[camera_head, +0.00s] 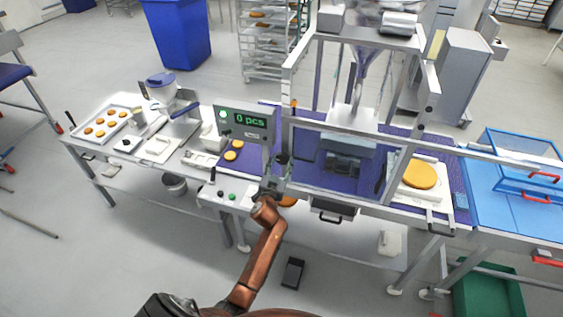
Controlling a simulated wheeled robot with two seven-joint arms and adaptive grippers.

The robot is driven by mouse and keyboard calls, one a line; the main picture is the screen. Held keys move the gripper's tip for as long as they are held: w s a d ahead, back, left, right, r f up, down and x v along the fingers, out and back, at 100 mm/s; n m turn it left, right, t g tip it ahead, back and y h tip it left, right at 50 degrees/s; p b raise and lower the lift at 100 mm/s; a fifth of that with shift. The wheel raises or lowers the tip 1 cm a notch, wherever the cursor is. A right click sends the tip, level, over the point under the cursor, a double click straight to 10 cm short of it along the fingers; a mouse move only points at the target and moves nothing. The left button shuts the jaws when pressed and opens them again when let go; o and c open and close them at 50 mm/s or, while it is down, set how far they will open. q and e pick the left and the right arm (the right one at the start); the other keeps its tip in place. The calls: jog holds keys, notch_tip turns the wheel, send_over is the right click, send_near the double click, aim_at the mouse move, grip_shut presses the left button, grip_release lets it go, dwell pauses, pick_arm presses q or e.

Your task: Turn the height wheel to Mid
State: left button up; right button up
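My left arm reaches up from the bottom of the head view. Its gripper (280,170) is at the front left post of the machine's guard frame, beside the display box. The gripper is small and dark here, and its fingers blend with the post, so I cannot tell whether they are open or shut. I cannot make out the height wheel or its Mid mark; the gripper may be covering it. The machine (350,135) stands over a purple belt (310,172). The display (250,121) reads 0 pcs. My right gripper is not in view.
A panel with buttons (232,196) is left of my gripper. Round orange pieces (231,156) lie on the belt, and a larger disc (419,174) is on a white board at right. A tray (102,127) is far left, a blue crate (520,160) far right.

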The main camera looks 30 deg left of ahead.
pick_arm(q)
jog(key=c, duration=0.7)
jog(key=m+b, duration=0.1)
jog(key=m, duration=0.2)
jog(key=shift+f+b, duration=0.15)
jog(key=shift+b, duration=0.15)
jog(key=m+b, duration=0.1)
jog(key=m, duration=0.3)
jog(key=shift+m, duration=0.4)
jog(key=m+b, duration=0.1)
jog(key=m, duration=0.4)
jog(key=shift+f+m+t+b, duration=0.1)
jog(key=shift+m+t+b, duration=0.2)
jog(key=shift+t+b, duration=0.1)
jog(key=m, duration=0.4)
jog(key=shift+m+h, duration=0.3)
jog(key=shift+m, duration=0.4)
